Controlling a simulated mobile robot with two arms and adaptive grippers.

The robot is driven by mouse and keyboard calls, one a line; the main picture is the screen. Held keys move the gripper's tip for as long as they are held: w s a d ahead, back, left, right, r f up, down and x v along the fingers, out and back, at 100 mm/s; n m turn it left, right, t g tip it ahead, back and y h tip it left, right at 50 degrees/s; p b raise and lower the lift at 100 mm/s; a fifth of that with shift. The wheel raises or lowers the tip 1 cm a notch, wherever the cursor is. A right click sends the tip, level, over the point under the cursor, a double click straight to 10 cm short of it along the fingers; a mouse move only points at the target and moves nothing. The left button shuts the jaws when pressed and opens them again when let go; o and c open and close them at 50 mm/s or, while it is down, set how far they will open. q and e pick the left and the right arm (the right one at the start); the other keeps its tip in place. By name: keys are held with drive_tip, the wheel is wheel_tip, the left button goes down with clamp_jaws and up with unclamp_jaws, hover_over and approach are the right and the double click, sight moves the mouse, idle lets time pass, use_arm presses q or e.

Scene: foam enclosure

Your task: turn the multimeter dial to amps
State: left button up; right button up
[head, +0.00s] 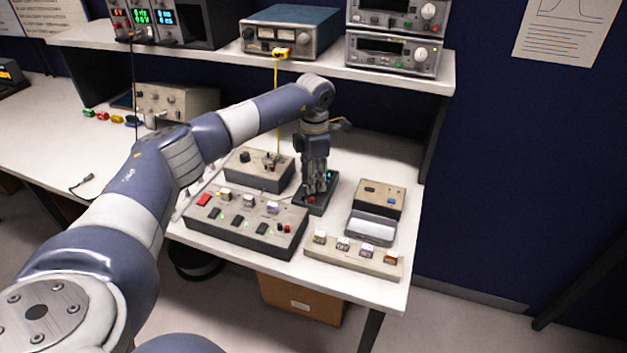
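A small dark box with a teal display and a red spot, which looks like the multimeter (312,207), lies on the bench to the right of the middle. My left gripper (316,188) points straight down over it, with its fingertips at or just above its top face. The fingers cover most of that face, so the dial and its setting are hidden. I cannot tell whether the fingers touch the dial or hold it. My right gripper is not in view.
A grey box with a knob (258,178) stands left of the multimeter. A long switch panel (247,228) lies in front. A block with several colored-top keys (352,258) and a dark-topped device (379,197) are at right. A shelf (350,73) with instruments runs above.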

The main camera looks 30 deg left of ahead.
use_arm(q)
wheel_tip(320, 180, up, 11)
drive_tip(key=shift+f, duration=0.2)
drive_tip(key=shift+s+d, duration=0.1)
drive_tip(key=shift+s, duration=0.05)
idle(0.4)
